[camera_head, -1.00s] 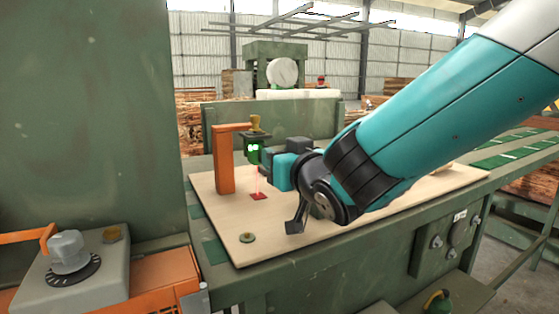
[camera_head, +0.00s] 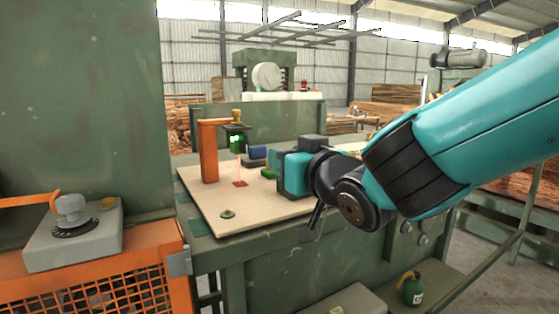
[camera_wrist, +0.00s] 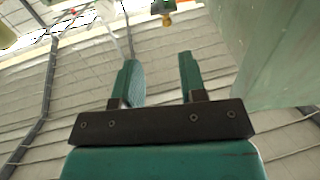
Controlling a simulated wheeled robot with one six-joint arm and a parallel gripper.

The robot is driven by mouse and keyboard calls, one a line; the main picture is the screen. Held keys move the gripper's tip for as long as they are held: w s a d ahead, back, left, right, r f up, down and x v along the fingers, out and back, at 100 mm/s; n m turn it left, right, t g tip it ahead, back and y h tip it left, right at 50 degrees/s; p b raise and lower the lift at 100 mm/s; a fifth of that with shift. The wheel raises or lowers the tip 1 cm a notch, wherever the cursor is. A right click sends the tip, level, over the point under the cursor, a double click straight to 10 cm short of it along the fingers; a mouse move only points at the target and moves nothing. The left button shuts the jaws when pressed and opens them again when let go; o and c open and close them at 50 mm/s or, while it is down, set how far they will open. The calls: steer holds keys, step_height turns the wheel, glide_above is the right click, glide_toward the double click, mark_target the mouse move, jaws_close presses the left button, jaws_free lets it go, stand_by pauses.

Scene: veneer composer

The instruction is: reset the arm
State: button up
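My arm reaches in from the right in the head view, its wrist bent over the near edge of the wooden board (camera_head: 250,218). My gripper (camera_wrist: 162,72) shows in the wrist view with its two green fingers apart and nothing between them. In the head view the gripper (camera_head: 262,163) points left, toward the orange post, and its fingers are partly hidden by the teal wrist. The wrist camera faces the hall's wall and roof.
An orange post (camera_head: 208,152) carries a green device (camera_head: 236,142) with a red beam onto a red mark (camera_head: 240,183). A grey knob box (camera_head: 72,235) stands at left. A green oil can (camera_head: 411,288) sits lower right.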

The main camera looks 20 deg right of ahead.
steer(key=s+a+f+n+g+y+p, duration=0.1)
steer(key=s+a+f+g+p, duration=0.15)
steer(key=s+g, duration=0.2)
steer(key=s+a+f+g+y+p, duration=0.1)
steer(key=s+a+f+g+p, duration=0.15)
steer(key=f+g, duration=0.2)
steer(key=s+a+n+g+p, duration=0.1)
steer(key=s+n+g, duration=0.3)
steer(key=s+g, duration=0.4)
steer(key=s+p, duration=0.1)
steer(key=s, duration=0.5)
steer(key=shift+s+r+n+g+p, duration=0.3)
steer(key=shift+s+r+g, duration=0.05)
steer(key=shift+g, duration=0.05)
